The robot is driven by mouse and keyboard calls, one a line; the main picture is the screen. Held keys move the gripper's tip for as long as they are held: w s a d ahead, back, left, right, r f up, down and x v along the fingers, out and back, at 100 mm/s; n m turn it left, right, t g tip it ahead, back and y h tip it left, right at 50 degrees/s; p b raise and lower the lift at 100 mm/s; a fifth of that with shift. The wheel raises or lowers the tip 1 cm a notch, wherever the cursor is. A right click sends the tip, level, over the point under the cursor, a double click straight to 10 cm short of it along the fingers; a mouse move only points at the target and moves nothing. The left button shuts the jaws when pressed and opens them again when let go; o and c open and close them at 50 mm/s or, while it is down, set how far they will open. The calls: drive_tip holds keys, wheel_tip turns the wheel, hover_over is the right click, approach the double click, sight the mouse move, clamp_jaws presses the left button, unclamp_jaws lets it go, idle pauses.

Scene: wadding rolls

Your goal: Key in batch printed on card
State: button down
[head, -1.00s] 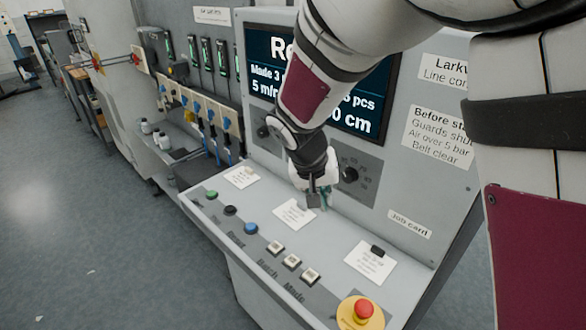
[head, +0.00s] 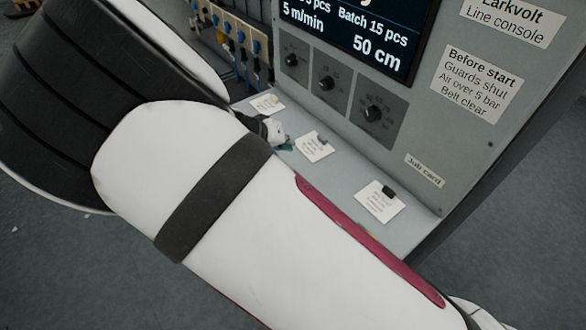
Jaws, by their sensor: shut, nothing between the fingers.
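My gripper (head: 286,146) is small in view, low over the console's sloping desk beside the middle card. Its fingers look shut and empty; my arm hides most of it. The job card (head: 380,206), white with a dark clip, lies below the "Job card" label (head: 425,171); its print is too small to read. Two other cards lie on the desk, a middle one (head: 312,150) and a left one (head: 265,107). The screen (head: 385,30) reads "Batch 15 pcs", "5 m/min" and "50 cm". My arm hides the desk's front, where the buttons are.
Three dark knobs, left (head: 291,60), middle (head: 326,84) and right (head: 373,113), sit on the upright panel below the screen. A "Before start" notice (head: 482,84) is to the right. Blue-handled valves (head: 240,38) stand at the back left. Grey floor lies beyond the console.

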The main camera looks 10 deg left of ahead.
drive_tip(key=shift+f, duration=0.1)
wheel_tip(320, 180, down, 7)
drive_tip(key=b, duration=0.2)
drive_tip(key=shift+w+r+b, duration=0.1)
drive_tip(key=shift+r+b, duration=0.1)
drive_tip(key=shift+b, duration=0.2)
drive_tip(key=shift+f, duration=1.05)
idle(0.6)
drive_tip(key=shift+f, duration=0.4)
drive_tip(key=shift+f, duration=0.45)
idle(0.8)
drive_tip(key=shift+r+p, duration=0.45)
drive_tip(key=shift+r, duration=0.45)
